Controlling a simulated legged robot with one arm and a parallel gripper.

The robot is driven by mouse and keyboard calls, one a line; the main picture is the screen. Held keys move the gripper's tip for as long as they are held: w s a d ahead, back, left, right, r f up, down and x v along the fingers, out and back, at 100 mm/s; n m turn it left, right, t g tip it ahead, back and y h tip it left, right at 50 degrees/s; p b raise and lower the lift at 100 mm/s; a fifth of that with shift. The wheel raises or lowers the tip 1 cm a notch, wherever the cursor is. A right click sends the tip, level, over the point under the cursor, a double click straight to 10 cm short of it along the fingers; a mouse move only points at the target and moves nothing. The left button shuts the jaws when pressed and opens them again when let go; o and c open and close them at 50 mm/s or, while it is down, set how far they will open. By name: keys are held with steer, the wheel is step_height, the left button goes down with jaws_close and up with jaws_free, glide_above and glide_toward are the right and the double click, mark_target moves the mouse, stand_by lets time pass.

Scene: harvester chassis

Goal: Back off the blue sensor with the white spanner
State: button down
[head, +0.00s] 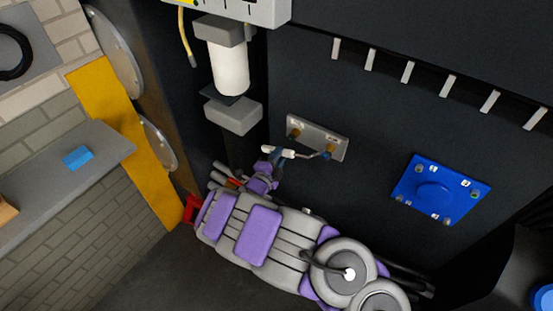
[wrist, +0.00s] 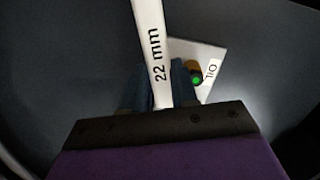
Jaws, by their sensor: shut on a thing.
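My gripper (head: 270,157) is shut on the white spanner (head: 284,153), just below the small grey plate on the dark chassis wall. In the wrist view the spanner (wrist: 152,50) reads "22 mm"; it rises from between the fingers (wrist: 163,85) past the top edge, so its far end is out of that view. One fitting shows a green tip (wrist: 196,79) in the wrist view, beside the spanner.
A blue square panel (head: 437,190) with bolts is on the wall at right. A white cylinder (head: 230,68) between grey blocks hangs above my gripper. A row of grey tabs (head: 407,72) lines the upper wall. A shelf (head: 40,185) with a blue block (head: 78,158) is at left.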

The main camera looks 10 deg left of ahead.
steer(key=shift+s+d+f+n, duration=0.1)
steer(key=shift+d+f+n, duration=0.2)
steer(key=shift+f+n, duration=0.3)
steer(key=shift+s+d+f+n, duration=0.1)
steer(key=shift+d+f+n, duration=0.2)
steer(key=shift+f+n, duration=0.3)
steer(key=shift+f, duration=0.1)
steer(key=shift+s+d+f+n+g+b, duration=0.15)
steer(key=shift+d+f+n, duration=0.3)
steer(key=shift+f, duration=0.15)
steer(key=shift+s+d+f+n+g+b, duration=0.15)
steer(key=shift+d+f+n, duration=0.3)
steer(key=shift+f, duration=0.1)
steer(key=shift+s+d+f+n+h, duration=0.15)
steer(key=shift+s+d+f+n, duration=0.05)
steer(key=shift+d+f+n, duration=0.3)
steer(key=shift+s+d+f+n+h, duration=0.15)
steer(key=shift+d+f+n, duration=0.25)
steer(key=shift+d+f, duration=0.1)
